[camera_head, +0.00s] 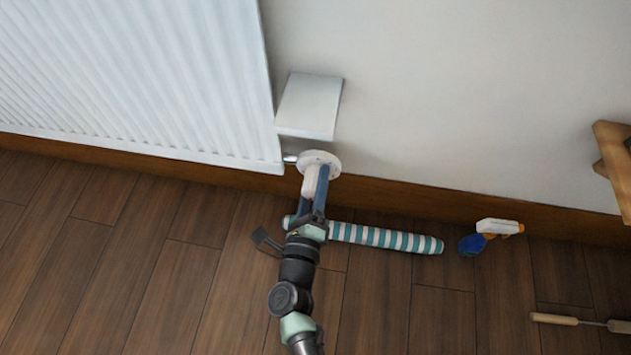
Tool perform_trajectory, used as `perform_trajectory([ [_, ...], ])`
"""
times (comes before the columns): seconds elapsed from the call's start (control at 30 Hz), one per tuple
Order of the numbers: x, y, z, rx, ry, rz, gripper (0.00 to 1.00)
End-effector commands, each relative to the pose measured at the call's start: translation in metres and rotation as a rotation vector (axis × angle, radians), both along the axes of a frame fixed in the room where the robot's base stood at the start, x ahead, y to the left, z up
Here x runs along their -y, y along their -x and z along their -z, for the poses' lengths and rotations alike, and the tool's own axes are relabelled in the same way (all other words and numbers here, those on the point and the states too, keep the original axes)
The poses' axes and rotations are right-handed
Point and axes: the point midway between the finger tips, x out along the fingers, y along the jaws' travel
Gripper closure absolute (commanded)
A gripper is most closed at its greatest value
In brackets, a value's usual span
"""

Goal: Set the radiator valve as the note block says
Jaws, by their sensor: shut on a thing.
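The radiator valve (319,161) is a white round dial with a white knob, at the lower right corner of the white radiator (130,80). My gripper (314,190) reaches up to it from below, its blue fingers on both sides of the white knob and shut on it. The fingers hide part of the knob, and no dial marks can be read. A white block (309,105) on the wall just above the valve may be the note block. No writing shows on it from here.
A teal and white striped roll (385,238) lies on the floor along the wall, partly behind my gripper. A spray bottle (488,235) lies right of it. A wooden-handled tool (575,321) and wooden furniture (612,160) are at the right. The left floor is clear.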

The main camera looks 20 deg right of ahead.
Motion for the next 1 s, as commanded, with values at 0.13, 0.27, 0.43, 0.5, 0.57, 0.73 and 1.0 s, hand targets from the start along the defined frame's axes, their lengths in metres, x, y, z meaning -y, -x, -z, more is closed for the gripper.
perform_trajectory([
  [0.13, -0.0013, 0.0008, 0.0009, 0.004, -0.009, -0.002, 0.98],
  [0.27, -0.0013, 0.0008, 0.0009, 0.004, -0.009, -0.002, 0.98],
  [0.43, -0.0013, 0.0008, 0.0009, 0.003, -0.009, -0.002, 0.98],
  [0.5, -0.0013, 0.0008, 0.0008, 0.003, -0.009, -0.002, 0.33],
  [0.57, -0.0011, 0.0007, 0.0007, 0.004, -0.008, -0.002, 0.23],
  [0.73, -0.0007, 0.0004, 0.0004, 0.004, -0.008, -0.001, 0.12],
  [1.0, -0.0038, 0.0053, -0.0005, 0.003, -0.008, -0.001, 0.12],
])
